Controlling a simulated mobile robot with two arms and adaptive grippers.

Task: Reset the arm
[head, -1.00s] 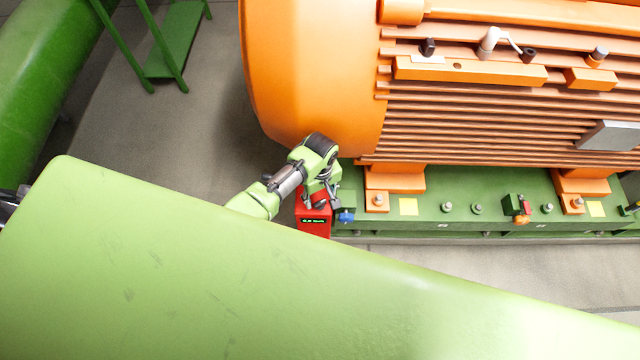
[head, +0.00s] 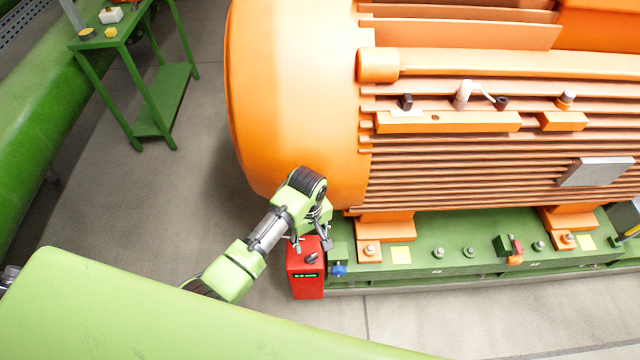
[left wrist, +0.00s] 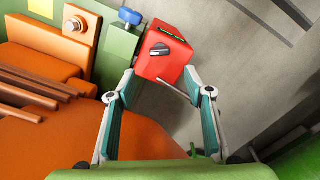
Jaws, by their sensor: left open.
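My left arm reaches in from the lower left in the head view, and its gripper (head: 308,245) is at the lower left corner of the orange motor. In the left wrist view the two fingers (left wrist: 162,95) stand apart with nothing between their pads. A red box (head: 306,282) with a small green display and a black knob is just beyond the fingertips. It also shows in the left wrist view (left wrist: 165,50). I cannot tell whether the fingers touch it. My right gripper is not in view.
The orange motor (head: 290,90) stands on a green base (head: 440,235) with bolts and yellow labels. A blue knob (head: 339,270) sits beside the red box. A green stand (head: 160,100) is at the upper left. Grey floor (head: 180,200) lies open left of the motor.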

